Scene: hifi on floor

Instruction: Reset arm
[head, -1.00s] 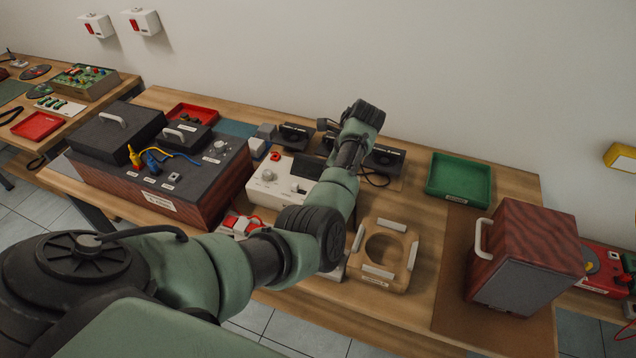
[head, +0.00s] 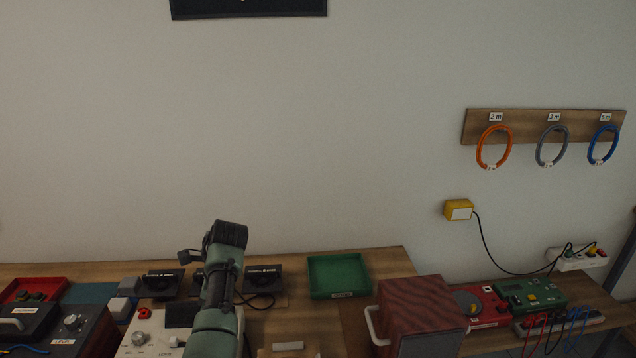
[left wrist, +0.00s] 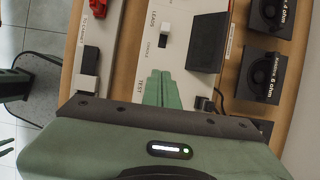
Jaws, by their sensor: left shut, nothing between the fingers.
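My left arm (head: 215,310) rises from the bottom of the head view, in front of the workbench, with its dark upper joint near the bench's back edge. The gripper itself cannot be made out there. In the left wrist view my left gripper (left wrist: 162,90) has its green fingers together and empty, above the white panel (left wrist: 168,50) with a dark screen. I cannot tell its height above the panel. My right gripper cannot be made out in either view; small green shapes at the left wrist view's left edge are unclear.
Black speaker boxes (head: 263,280) stand behind the panel, beside a green tray (head: 338,276). A reddish wooden box (head: 418,312) with a handle stands further right. A dark-topped unit is at left. Cable loops (head: 494,147) hang on the wall. Open floor shows in the left wrist view.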

